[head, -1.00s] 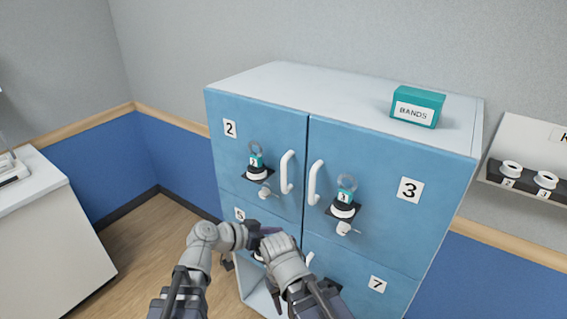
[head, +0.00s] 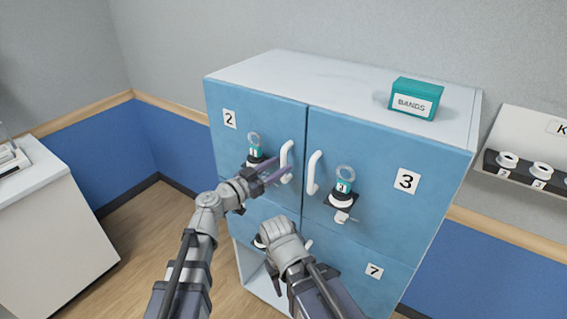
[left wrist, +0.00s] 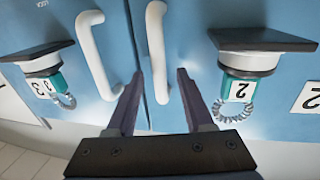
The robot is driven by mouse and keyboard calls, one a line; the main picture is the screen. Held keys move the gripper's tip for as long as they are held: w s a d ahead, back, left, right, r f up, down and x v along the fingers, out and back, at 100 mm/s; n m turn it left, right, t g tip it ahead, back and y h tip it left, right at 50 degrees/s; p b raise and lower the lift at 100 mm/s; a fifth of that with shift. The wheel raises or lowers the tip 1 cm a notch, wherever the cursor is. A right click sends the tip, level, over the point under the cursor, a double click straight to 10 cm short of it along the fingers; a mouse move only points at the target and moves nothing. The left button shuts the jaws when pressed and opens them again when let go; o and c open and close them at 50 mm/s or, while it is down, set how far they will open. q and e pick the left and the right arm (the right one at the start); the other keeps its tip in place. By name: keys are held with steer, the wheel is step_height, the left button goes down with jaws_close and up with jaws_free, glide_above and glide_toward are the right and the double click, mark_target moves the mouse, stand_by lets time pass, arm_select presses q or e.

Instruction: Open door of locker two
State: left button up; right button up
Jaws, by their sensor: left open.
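Locker two's door (head: 228,150) is the blue upper-left door with a "2" label (head: 229,119); it is shut. Its white vertical handle (head: 286,161) is near the door's right edge. My left gripper (head: 279,172) is open at the lower part of this handle. In the left wrist view, which is upside down, the handle (left wrist: 157,55) shows between the two finger lines; contact cannot be told. A teal tag with a coil ring (left wrist: 239,86) sits by a black ledge on door two. My right gripper (head: 281,243) is lower down, its fingers mostly hidden.
Door three (head: 385,175) with its own handle (head: 314,173) and tag is close on the right. A teal BANDS box (head: 416,98) stands on the cabinet. A lower compartment (head: 250,268) looks open. A white counter (head: 50,230) stands left.

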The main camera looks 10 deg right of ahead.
arm_select(q)
steer(key=shift+x, duration=1.3)
jaws_close()
stand_by(0.5)
